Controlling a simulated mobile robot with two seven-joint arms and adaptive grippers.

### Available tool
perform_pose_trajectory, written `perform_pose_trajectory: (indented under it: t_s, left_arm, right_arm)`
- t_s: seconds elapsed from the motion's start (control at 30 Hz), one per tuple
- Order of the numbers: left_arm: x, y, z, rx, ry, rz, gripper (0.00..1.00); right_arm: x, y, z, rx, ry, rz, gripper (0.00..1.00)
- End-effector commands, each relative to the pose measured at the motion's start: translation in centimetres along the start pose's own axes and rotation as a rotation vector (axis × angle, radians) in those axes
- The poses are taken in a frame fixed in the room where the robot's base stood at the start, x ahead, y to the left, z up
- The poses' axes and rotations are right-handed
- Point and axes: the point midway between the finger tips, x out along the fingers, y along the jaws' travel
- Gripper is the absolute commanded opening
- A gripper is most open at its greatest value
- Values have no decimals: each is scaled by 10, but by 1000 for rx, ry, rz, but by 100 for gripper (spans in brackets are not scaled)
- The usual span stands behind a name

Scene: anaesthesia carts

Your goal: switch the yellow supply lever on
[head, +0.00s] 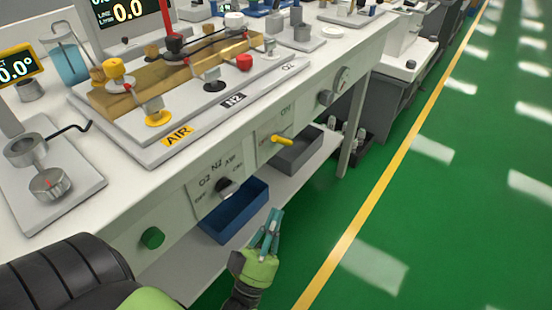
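The yellow supply lever (282,140) sticks out from a small panel (264,130) on the bench's front face. Its tip points to the right and slightly down. The panel has an ON label at its upper right and an OFF label, partly readable, at the left. My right gripper is not in view.
A blue bin (236,211) and a grey bin (299,151) stand on the lower shelf. Green floor lies open at right.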

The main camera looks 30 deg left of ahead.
Motion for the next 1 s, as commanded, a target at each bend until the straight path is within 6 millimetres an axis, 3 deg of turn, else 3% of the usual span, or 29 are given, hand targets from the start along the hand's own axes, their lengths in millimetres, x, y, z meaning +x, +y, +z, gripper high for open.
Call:
perform_pose_trajectory:
  t_s: [0.13, 0.27, 0.4, 0.5, 0.63, 0.8, 1.0]
  left_arm:
    - [2, 14, 57, 3, -318, 59, 0]
    - [-19, 24, 106, 21, -633, 107, 0]
    - [-59, 28, 145, 56, -969, 146, 0]
    - [-96, 25, 160, 90, -1209, 164, 0]
    - [-148, 16, 163, 144, -1506, 173, 0]
    - [-201, 3, 146, 205, -1802, 164, 0]
    - [-229, -6, 128, 242, -1969, 150, 0]
  right_arm:
    - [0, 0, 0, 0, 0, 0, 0]
    - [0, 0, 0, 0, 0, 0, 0]
    - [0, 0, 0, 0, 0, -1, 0]
    - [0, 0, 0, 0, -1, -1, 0]
    - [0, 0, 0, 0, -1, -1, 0]
    - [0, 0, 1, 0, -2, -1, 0]
    - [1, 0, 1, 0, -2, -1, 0]
